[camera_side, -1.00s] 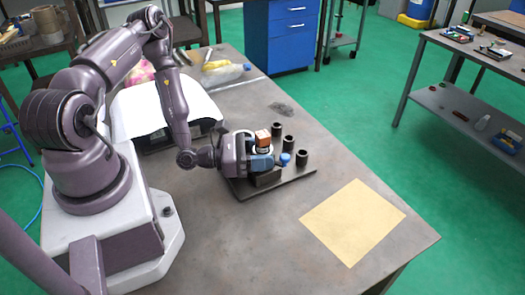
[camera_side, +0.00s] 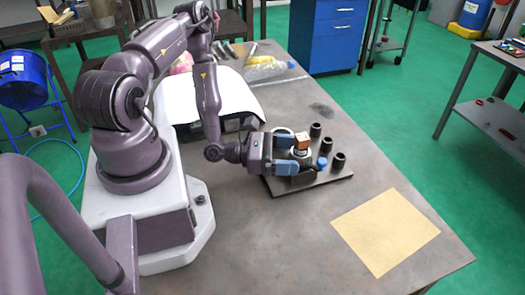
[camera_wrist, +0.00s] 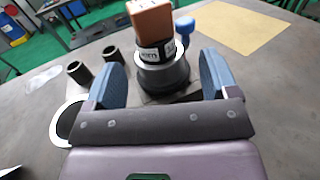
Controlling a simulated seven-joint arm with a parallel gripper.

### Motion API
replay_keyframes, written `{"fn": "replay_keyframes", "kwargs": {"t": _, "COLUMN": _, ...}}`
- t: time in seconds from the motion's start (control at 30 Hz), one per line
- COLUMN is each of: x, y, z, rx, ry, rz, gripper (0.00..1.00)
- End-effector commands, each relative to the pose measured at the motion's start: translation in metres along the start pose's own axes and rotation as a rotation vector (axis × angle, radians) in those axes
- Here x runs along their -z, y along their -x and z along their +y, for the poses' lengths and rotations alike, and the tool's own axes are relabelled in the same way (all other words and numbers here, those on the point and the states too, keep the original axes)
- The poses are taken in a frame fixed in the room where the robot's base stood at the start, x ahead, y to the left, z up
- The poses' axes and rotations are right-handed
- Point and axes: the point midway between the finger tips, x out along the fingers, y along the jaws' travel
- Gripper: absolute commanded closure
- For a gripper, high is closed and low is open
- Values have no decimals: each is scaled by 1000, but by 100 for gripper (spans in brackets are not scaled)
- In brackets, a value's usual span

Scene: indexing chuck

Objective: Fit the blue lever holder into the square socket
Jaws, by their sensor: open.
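A dark round chuck body (camera_wrist: 165,75) stands on a dark base plate (camera_side: 300,186). On it sits a black-and-white labelled collar (camera_wrist: 156,52) topped by an orange-brown block (camera_wrist: 151,20), which also shows in the side view (camera_side: 301,141). A blue knob (camera_wrist: 184,27) stands at the chuck's right and shows in the side view too (camera_side: 322,162). My gripper (camera_side: 297,154) is open, its two blue fingers apart on either side of the chuck in the wrist view (camera_wrist: 160,65). Nothing is clearly gripped. I cannot make out a square socket or which part is the lever holder.
Several short black hollow cylinders (camera_side: 327,144) stand on the plate; two show in the wrist view (camera_wrist: 78,72). A white ring (camera_wrist: 65,122) lies at left there. A tan sheet (camera_side: 386,232) lies on the table's right. A clear bag (camera_side: 268,69) lies at the back.

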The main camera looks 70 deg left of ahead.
Motion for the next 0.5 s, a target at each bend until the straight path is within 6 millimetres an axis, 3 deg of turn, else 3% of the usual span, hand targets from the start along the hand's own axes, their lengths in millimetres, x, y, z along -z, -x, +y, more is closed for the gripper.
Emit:
{"fn": "replay_keyframes", "kwargs": {"t": 0.3, "x": 0, "y": 70, "z": 0, "rx": -1, "ry": -2, "rz": 0, "gripper": 20}}
{"fn": "replay_keyframes", "kwargs": {"t": 0.5, "x": 0, "y": 96, "z": 0, "rx": 1, "ry": -1, "rz": -3, "gripper": 20}}
